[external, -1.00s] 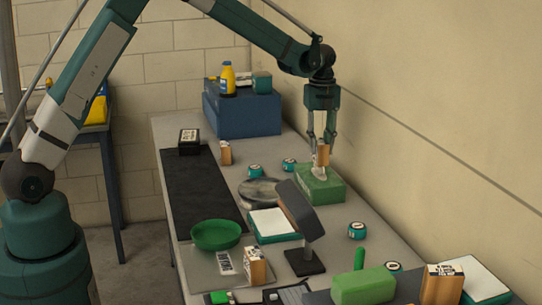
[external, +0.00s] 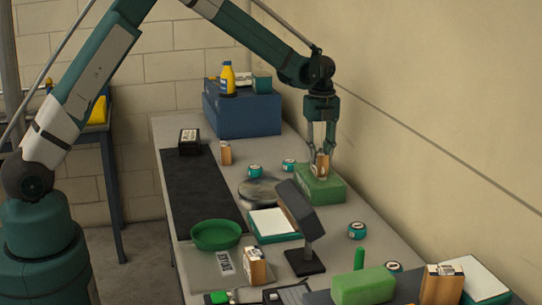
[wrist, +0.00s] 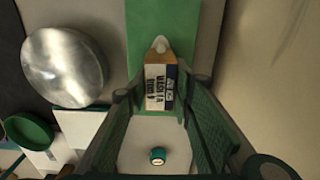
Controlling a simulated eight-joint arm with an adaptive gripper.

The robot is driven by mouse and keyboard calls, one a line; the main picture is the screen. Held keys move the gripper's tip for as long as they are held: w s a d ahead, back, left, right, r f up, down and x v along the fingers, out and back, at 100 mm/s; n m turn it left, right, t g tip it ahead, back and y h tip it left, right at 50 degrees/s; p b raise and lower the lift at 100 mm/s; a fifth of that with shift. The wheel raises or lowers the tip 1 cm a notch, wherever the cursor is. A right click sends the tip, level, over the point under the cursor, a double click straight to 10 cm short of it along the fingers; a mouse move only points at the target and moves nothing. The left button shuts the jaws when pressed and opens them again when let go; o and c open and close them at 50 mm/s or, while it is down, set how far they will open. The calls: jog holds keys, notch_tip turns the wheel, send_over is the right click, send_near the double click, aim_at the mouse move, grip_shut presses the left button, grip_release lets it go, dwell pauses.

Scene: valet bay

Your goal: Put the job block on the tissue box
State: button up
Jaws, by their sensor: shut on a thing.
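The job block (external: 321,166), a wooden block with a printed white and dark label, is between the fingers of my gripper (external: 321,151). My gripper is shut on it. The tissue box (external: 327,190) is green and stands by the wall. The block is upright at the top of the box; I cannot tell whether it touches. In the wrist view the block (wrist: 160,88) shows its label, with the white tissue tuft (wrist: 160,45) just beyond it and the green tissue box (wrist: 148,20) behind.
A round metal dish (external: 258,192) lies left of the tissue box, with small teal tins (external: 289,165) nearby. A dark lamp-like stand (external: 300,222) is in front. Other wooden blocks (external: 226,153) stand on the bench. A blue box (external: 242,112) is at the back.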

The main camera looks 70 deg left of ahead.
aim_at(320, 152)
jog(key=shift+f, duration=0.1)
jog(key=o, duration=0.9)
notch_tip(320, 152, up, 12)
jog(key=shift+r, duration=0.15)
dwell(0.8)
